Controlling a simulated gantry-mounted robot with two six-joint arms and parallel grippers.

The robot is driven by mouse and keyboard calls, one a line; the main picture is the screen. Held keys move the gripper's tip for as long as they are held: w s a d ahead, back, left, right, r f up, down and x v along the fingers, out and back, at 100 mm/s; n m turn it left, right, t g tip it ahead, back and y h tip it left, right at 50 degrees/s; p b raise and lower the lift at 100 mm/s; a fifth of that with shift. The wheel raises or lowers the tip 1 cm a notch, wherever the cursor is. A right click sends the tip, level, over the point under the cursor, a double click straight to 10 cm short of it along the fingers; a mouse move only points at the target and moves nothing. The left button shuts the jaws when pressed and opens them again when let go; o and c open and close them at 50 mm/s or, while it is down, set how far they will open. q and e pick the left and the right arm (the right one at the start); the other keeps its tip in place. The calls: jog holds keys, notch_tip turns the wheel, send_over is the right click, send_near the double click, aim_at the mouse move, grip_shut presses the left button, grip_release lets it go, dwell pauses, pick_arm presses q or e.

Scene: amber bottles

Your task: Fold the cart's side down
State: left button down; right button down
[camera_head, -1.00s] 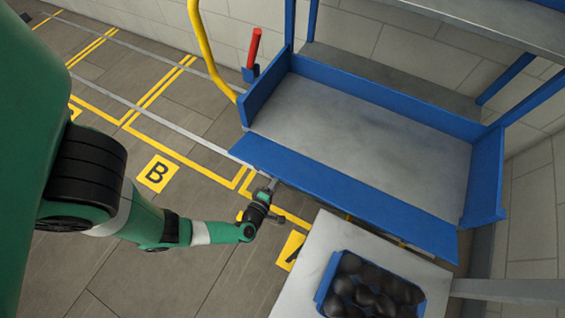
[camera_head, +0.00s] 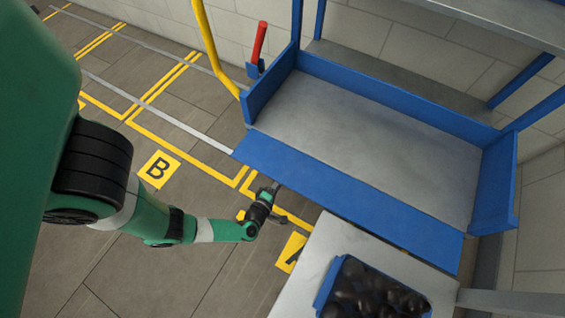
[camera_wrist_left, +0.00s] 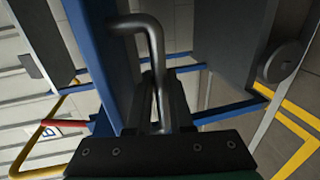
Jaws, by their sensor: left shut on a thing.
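The cart's long blue near side (camera_head: 345,200) hangs outward from the front edge of the grey cart bed (camera_head: 375,150) in the head view. Its exact tilt is hard to tell. My left gripper (camera_head: 276,187) is at the side's outer edge, near its left end, low over the floor. In the left wrist view, a bent grey metal handle (camera_wrist_left: 156,62) lies between my left gripper's jaws, which are shut on it. A blue panel (camera_wrist_left: 95,60) stands close beside the handle. My right gripper is not in view.
A pale table (camera_head: 350,235) with a blue crate (camera_head: 327,285) of dark bottles (camera_head: 372,292) stands just right of my left gripper. A yellow rail (camera_head: 207,45) and a red-handled lever (camera_head: 259,42) are at the cart's left end. Floor on the left is clear.

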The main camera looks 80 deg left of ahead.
pick_arm(q)
jog(key=c, duration=0.8)
grip_release()
jog(key=shift+d, duration=0.1)
jog(key=shift+r, duration=0.1)
jog(key=shift+s+d+r+p, duration=0.2)
jog(key=shift+s+d+p, duration=0.05)
jog(key=shift+d+p, duration=0.15)
jog(key=p+v, duration=0.3)
jog(key=v, duration=0.7)
jog(key=shift+s+d, duration=0.2)
jog(key=shift+s, duration=0.1)
jog(key=shift+f, duration=0.1)
